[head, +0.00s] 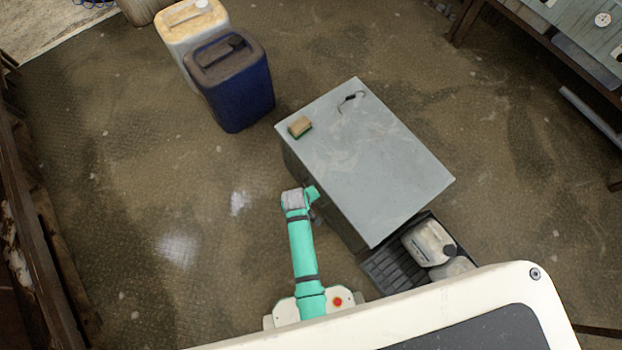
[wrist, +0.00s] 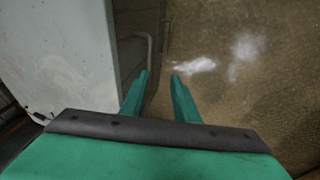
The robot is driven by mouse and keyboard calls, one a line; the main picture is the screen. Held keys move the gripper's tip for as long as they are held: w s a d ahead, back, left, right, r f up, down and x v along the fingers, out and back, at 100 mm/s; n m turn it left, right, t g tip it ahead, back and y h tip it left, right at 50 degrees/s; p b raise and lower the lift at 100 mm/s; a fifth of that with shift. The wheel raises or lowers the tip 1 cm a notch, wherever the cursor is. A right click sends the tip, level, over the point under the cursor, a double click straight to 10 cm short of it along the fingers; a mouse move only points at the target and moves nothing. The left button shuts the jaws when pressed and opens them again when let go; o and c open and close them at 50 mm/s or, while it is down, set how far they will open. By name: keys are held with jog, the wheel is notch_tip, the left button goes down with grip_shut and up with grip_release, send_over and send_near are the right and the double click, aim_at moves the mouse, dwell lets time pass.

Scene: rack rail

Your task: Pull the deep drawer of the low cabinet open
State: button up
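The low cabinet (head: 385,170) stands on the floor right of my arm in the head view, with its grey top facing up. In the wrist view its pale top (wrist: 60,55) fills the left side, beside a dark front face. A thin grey bar handle (wrist: 150,48) stands out from that face. My gripper (wrist: 160,74) points at the front with its green fingers apart and nothing visibly held. The handle's lower end is near the left fingertip; I cannot tell if they touch. In the head view my gripper (head: 313,193) is close beside the cabinet's left side. The drawer front is mostly hidden there.
A sponge (head: 300,126) and a small dark curved item (head: 351,100) lie on the cabinet. A black tray (head: 385,271) with white containers sits at its near end. Blue (head: 232,85) and cream (head: 186,22) jerrycans stand behind. The floor on the left is clear.

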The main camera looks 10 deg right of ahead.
jog(key=w+d+g, duration=0.2)
jog(key=w, duration=0.2)
jog(key=f, duration=0.3)
jog(key=d+f, duration=0.1)
jog(key=f, duration=0.2)
jog(key=w+f, duration=0.1)
jog(key=f, duration=0.2)
jog(key=shift+d+f, duration=0.25)
jog(key=shift+d, duration=0.15)
grip_shut()
